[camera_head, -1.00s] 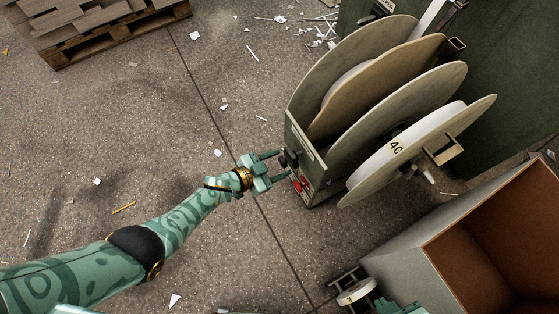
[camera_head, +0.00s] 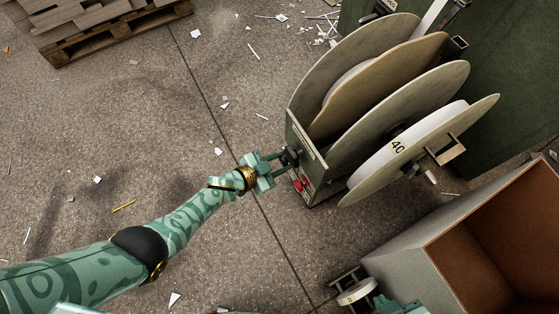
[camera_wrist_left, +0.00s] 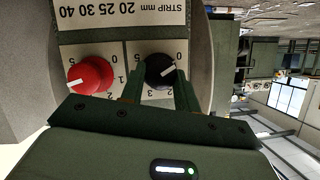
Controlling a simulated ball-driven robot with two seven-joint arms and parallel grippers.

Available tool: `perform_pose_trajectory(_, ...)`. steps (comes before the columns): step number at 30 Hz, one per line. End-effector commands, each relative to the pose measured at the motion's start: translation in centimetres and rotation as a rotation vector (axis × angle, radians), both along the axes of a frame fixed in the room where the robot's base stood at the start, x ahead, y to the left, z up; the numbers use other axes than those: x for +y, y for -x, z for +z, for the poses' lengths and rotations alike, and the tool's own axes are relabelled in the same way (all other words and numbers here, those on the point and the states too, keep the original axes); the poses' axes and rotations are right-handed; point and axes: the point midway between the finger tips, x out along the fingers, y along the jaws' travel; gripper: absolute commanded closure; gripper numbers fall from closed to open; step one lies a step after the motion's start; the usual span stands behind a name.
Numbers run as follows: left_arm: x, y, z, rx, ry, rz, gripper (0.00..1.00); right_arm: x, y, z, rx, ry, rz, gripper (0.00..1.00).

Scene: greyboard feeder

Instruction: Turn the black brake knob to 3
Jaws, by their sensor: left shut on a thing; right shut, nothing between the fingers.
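The black brake knob (camera_wrist_left: 160,71) sits on the feeder's panel, with a white pointer line. My left gripper (camera_head: 287,161) is shut on this knob, one finger on each side in the left wrist view (camera_wrist_left: 159,88). The pointer is aimed right and slightly up, a little below the printed 0. The digits 2 and 3 show below the knob, and a 5 at its upper left. A finger hides part of the scale. My right gripper (camera_head: 386,305) shows only partly at the bottom edge of the head view, shut and empty.
A red knob (camera_wrist_left: 91,75) with its own scale stands left of the black one, close to the left finger. Large reel discs (camera_head: 420,150) rise behind the panel. An open box (camera_head: 430,240) stands at the lower right. Floor to the left is mostly clear, with paper scraps.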

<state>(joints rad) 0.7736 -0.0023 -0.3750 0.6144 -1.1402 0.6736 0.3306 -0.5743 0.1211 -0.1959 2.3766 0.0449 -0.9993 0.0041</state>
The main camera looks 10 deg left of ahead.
Motion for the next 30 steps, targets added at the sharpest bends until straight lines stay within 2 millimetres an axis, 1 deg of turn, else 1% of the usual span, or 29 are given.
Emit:
perform_pose_trajectory(18,-0.19,0.39,-0.31,-0.335,-0.247,0.003,0.91,0.0,0.07,-0.07,0.002,0.001,0.001,1.0)
perform_pose_trajectory(24,-0.15,0.39,-0.35,-0.403,-0.298,0.0,0.91,0.01,0.07,-0.09,0.002,0.001,0.001,1.0)
perform_pose_trajectory(30,-0.15,0.42,-0.37,-0.431,-0.318,0.0,0.91,0.03,0.06,-0.09,0.003,0.0,0.001,1.0)
